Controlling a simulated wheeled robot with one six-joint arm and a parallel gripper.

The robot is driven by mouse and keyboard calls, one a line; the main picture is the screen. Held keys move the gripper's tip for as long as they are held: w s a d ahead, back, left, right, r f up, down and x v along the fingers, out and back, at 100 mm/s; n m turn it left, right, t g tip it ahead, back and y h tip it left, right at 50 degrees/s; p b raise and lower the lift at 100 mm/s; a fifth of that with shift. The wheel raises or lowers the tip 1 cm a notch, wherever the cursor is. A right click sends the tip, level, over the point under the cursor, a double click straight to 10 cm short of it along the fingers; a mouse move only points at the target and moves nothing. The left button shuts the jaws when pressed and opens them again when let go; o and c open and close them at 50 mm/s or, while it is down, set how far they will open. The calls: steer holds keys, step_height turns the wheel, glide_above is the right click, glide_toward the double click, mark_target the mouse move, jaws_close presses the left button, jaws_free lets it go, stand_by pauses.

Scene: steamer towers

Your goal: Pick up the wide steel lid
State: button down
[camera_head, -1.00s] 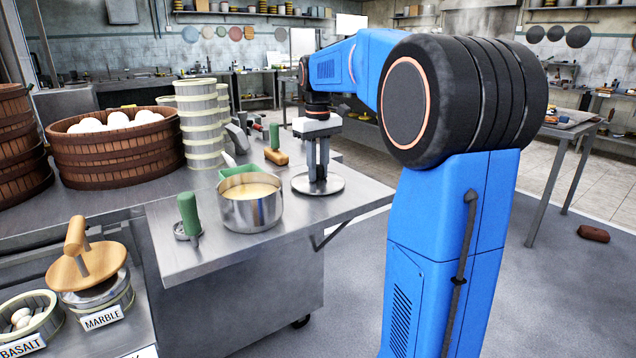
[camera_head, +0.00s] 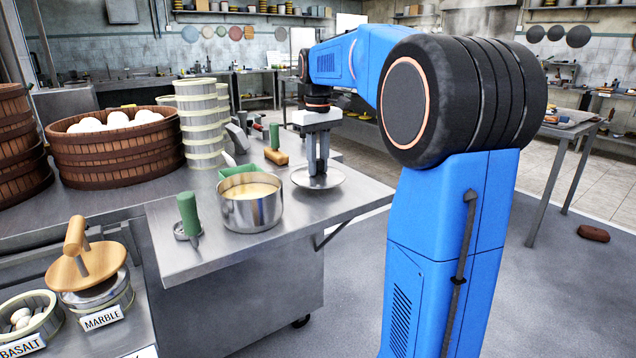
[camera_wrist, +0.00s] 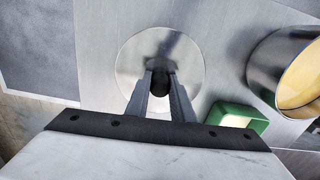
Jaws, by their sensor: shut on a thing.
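The wide steel lid (camera_head: 319,180) is a round, shiny disc at the right side of the steel table, just right of the steel pot. In the wrist view the lid (camera_wrist: 135,62) lies below my gripper (camera_wrist: 162,85), with a dark knob at its middle between the fingers. My gripper (camera_head: 317,170) points straight down and is shut on that knob. The lid looks slightly above the table top, but the gap is hard to judge.
The steel pot (camera_head: 251,212) of pale yellow contents stands close left of the lid, with a green container (camera_head: 238,180) behind it. A green-handled tool (camera_head: 188,215) stands farther left. Stacked pale steamers (camera_head: 203,140) and a wooden tub (camera_head: 110,160) are behind. The table's right edge is near.

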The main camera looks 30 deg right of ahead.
mark_target(318, 159)
steer(key=shift+r, duration=0.2)
steer(key=shift+r, duration=2.4)
